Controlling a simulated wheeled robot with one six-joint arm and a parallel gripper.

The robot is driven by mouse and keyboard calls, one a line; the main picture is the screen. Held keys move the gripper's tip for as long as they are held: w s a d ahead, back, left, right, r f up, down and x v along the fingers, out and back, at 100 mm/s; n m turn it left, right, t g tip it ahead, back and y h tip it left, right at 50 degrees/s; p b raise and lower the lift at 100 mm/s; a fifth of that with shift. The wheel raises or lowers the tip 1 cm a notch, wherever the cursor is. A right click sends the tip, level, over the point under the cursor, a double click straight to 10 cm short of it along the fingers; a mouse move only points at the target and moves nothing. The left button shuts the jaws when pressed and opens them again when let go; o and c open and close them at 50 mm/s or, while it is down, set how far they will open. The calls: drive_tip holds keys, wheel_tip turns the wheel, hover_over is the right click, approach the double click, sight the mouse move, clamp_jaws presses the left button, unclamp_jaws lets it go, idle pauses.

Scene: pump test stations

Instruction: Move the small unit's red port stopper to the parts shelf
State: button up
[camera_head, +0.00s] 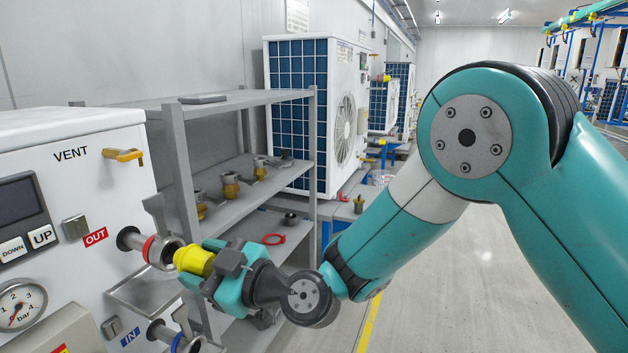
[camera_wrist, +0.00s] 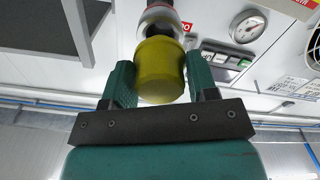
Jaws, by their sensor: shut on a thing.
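The small white unit (camera_head: 75,200) stands at the left with an OUT port (camera_head: 165,250) marked by a red ring. A yellow stopper (camera_head: 193,261) is at the mouth of this port. My gripper (camera_head: 208,265) is shut on the stopper from the right. In the wrist view the yellow stopper (camera_wrist: 160,72) sits between the two fingers, with the port (camera_wrist: 160,17) just beyond it. A dark part shows between stopper and port; I cannot tell how far the stopper is seated. The grey parts shelf (camera_head: 245,98) stands behind the port.
Brass fittings (camera_head: 231,185) stand on the shelf's middle board, and a red ring (camera_head: 273,239) lies lower. Open floor (camera_head: 470,280) lies to the right.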

drive_tip(key=shift+b+v, duration=1.45)
drive_tip(key=shift+b, duration=0.5)
drive_tip(key=shift+r, duration=0.1)
drive_tip(key=p+x, duration=0.1)
drive_tip(key=p, duration=0.2)
drive_tip(key=shift+w+a+r, duration=0.15)
drive_tip(key=shift+a, duration=0.25)
drive_tip(key=shift+w+a+f+p, duration=0.15)
drive_tip(key=shift+a+p, duration=0.2)
drive_tip(key=shift+p, duration=0.1)
drive_tip(key=shift+w+a+f+p, duration=0.1)
drive_tip(key=shift+w+a+p, duration=0.05)
drive_tip(key=shift+a+p, duration=0.25)
drive_tip(key=shift+d+f, duration=0.1)
drive_tip(key=shift+d, duration=0.05)
